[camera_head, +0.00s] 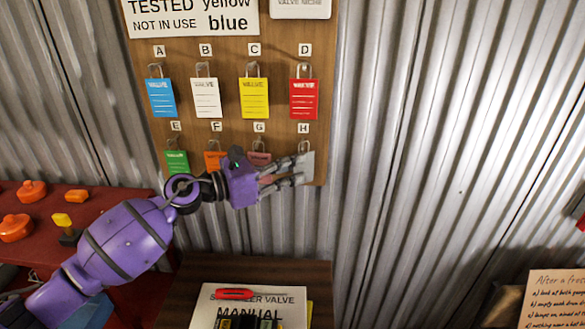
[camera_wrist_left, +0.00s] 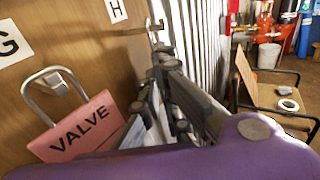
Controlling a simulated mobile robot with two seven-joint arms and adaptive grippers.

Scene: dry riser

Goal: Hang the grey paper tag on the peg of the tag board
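The tag board (camera_head: 228,118) is a brown wooden panel on the corrugated wall with several hooks lettered A to H. The grey paper tag (camera_head: 308,168) shows under label H, at the fingertips of my left gripper (camera_head: 301,170). A metal loop shows just above the tag, by the peg (camera_head: 304,144). The peg also shows in the left wrist view (camera_wrist_left: 155,26), just beyond the fingers (camera_wrist_left: 165,58). The fingers are at the tag and partly cover it. I cannot tell whether they grip it or whether its loop is around the peg. My right gripper is not in view.
A pink tag (camera_wrist_left: 78,128) hangs under G, close beside my left gripper. Green (camera_head: 177,161) and orange (camera_head: 213,160) tags hang further left. Blue, white, yellow and red tags fill the upper row. A small table (camera_head: 185,290) with a manual stands below.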

